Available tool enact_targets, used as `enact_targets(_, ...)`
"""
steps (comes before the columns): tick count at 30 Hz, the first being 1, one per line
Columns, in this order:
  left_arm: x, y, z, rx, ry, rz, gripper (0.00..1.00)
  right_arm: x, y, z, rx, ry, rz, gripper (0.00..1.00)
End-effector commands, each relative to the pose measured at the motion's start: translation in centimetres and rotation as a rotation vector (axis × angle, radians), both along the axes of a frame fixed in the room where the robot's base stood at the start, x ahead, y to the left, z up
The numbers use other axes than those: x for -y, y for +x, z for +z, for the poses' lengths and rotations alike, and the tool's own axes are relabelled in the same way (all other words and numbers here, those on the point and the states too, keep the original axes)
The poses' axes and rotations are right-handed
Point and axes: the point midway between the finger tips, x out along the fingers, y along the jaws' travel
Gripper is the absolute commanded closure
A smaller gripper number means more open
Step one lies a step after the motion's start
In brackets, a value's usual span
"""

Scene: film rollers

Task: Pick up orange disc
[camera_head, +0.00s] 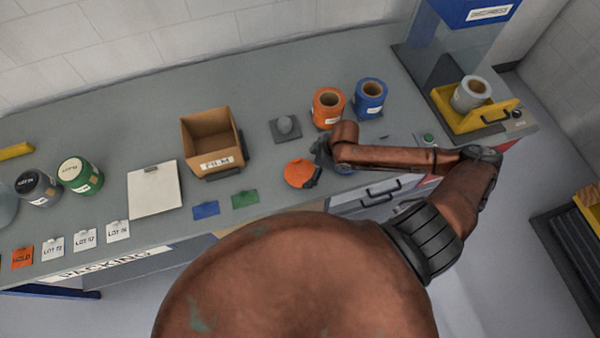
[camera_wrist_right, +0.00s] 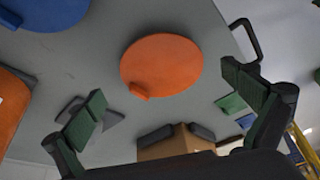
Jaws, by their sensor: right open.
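The orange disc (camera_head: 299,173) lies flat on the grey bench top, to the right of the green card. In the right wrist view the disc (camera_wrist_right: 160,65) shows whole, with a small tab on its rim. My right gripper (camera_head: 316,164) is over the bench at the disc's right side and covers part of its edge in the head view. In the right wrist view its two dark green-padded fingers (camera_wrist_right: 168,101) are spread wide, with nothing between them; the disc appears beyond the tips. My left gripper is in neither view.
Behind the disc are a grey block with a knob (camera_head: 285,128), an orange roll (camera_head: 327,107) and a blue roll (camera_head: 370,98). A cardboard box (camera_head: 213,142) stands to the left. A blue card (camera_head: 206,210) and green card (camera_head: 245,199) lie near the front edge.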

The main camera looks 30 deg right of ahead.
Motion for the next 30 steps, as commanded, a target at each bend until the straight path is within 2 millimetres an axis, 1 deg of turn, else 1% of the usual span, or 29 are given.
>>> enact_targets(6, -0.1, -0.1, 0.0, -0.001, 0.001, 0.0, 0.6, -1.6, 1.3, -2.3, 0.0, 0.004, 0.0, 0.0)
enact_targets(10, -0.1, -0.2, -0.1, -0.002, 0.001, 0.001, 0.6, -2.0, 1.6, -3.8, 0.0, 0.0, -0.001, 0.0)
enact_targets(14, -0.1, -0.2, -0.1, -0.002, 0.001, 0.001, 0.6, -2.1, 1.8, -4.4, 0.001, 0.0, 0.0, 0.0)
enact_targets(20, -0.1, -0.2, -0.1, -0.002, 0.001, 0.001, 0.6, -2.1, 1.8, -4.4, 0.002, 0.0, 0.001, 0.01)
enact_targets(30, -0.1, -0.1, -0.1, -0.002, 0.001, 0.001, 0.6, -2.1, 1.8, -4.4, 0.001, -0.001, 0.0, 0.24)
